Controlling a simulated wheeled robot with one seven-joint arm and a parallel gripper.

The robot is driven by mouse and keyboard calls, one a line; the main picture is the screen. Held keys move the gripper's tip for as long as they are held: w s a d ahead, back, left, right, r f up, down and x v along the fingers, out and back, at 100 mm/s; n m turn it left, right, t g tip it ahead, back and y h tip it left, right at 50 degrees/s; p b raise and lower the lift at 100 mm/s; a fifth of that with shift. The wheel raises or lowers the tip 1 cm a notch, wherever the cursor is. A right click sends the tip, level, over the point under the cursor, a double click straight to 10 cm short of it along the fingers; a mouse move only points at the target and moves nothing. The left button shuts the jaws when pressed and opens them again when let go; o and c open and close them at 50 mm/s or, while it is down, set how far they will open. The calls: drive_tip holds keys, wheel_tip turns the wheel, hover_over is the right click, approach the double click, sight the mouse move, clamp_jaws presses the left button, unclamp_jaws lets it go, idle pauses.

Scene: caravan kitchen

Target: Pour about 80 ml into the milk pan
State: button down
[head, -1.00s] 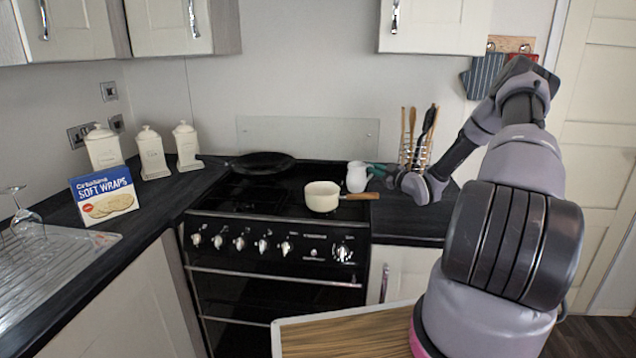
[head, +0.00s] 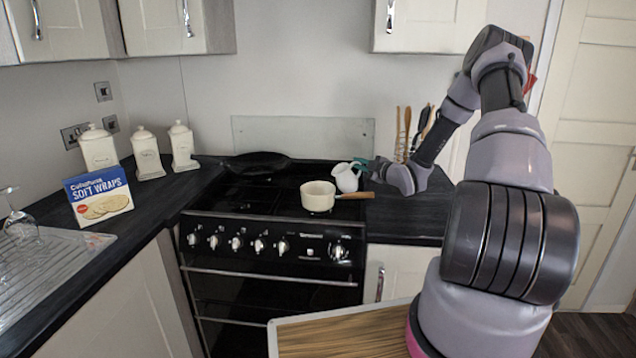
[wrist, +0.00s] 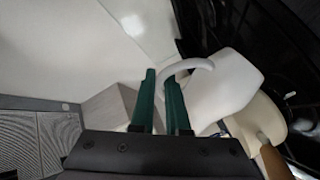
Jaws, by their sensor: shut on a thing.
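A small white jug (head: 346,178) is tilted to the left, just behind and above the milk pan. My gripper (head: 360,164) is shut on the jug's handle. In the wrist view, the green fingers (wrist: 163,104) close around the handle of the white jug (wrist: 222,88). The cream milk pan (head: 317,196), with a wooden handle pointing right, stands on the front right of the hob. In the wrist view the milk pan (wrist: 256,122) shows partly behind the jug. Whether liquid leaves the jug, and what the pan holds, I cannot see.
A black frying pan (head: 257,162) sits at the hob's back left. A utensil rack (head: 408,140) stands behind my arm at the right. Three white canisters (head: 146,155) and a soft wraps box (head: 99,197) are on the left counter. The hob's front left is clear.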

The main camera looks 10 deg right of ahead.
drive_tip(key=shift+s+a+r+n, duration=0.1)
drive_tip(key=shift+a+r+n, duration=0.3)
drive_tip(key=shift+a, duration=0.05)
drive_tip(key=r, duration=0.1)
drive_tip(key=a+r+n, duration=0.1)
drive_tip(key=a+r, duration=0.1)
drive_tip(key=shift+s+r+n, duration=0.1)
drive_tip(key=shift+s+n, duration=0.15)
drive_tip(key=shift+n, duration=0.05)
drive_tip(key=shift+s+a+r+n+h, duration=0.15)
drive_tip(key=shift+a+r+n+h, duration=0.35)
drive_tip(key=shift+n, duration=0.1)
drive_tip(key=shift+a+n, duration=0.1)
drive_tip(key=shift+n, duration=0.2)
drive_tip(key=shift+s+a+f+n, duration=0.1)
drive_tip(key=shift+a+n, duration=0.25)
drive_tip(key=shift+n, duration=0.15)
drive_tip(key=shift+a+r+n, duration=0.2)
drive_tip(key=shift+n, duration=0.1)
drive_tip(key=shift+s+a+r+n+h, duration=0.15)
drive_tip(key=shift+a+r+n+h, duration=0.15)
drive_tip(key=shift+h, duration=0.1)
drive_tip(key=shift+s+a+r+n+h+p, duration=0.15)
drive_tip(key=shift+a+r+n+h+p, duration=0.15)
drive_tip(key=shift+a+r+n+p, duration=0.4)
drive_tip(key=shift+s+a+n, duration=0.25)
drive_tip(key=shift+a+n, duration=0.45)
drive_tip(key=shift+a, duration=0.25)
